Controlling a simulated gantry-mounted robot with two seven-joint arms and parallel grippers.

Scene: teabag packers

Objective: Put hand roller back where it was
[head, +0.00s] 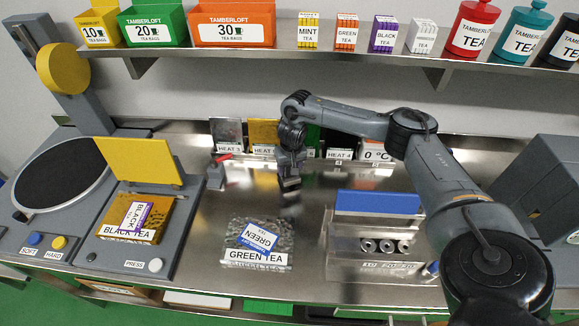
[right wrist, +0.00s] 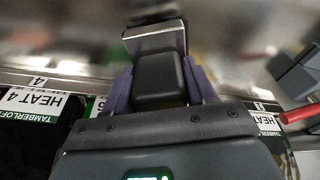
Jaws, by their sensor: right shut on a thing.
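My right gripper (head: 289,170) reaches down over the middle of the steel worktop, in front of the row of heat-marked packs. In the right wrist view, my right gripper (right wrist: 160,88) has its purple-sided fingers shut around a dark block-like handle. A grey metallic head (right wrist: 155,40) shows beyond the handle; this appears to be the hand roller. In the head view, the held hand roller (head: 290,184) is a small dark shape under the fingers, seemingly just above the worktop, and its details are unclear. My left gripper is out of view.
A red-handled tool on a grey stand (head: 215,175) is left of my right gripper. The black tea press (head: 135,215) stands at left.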

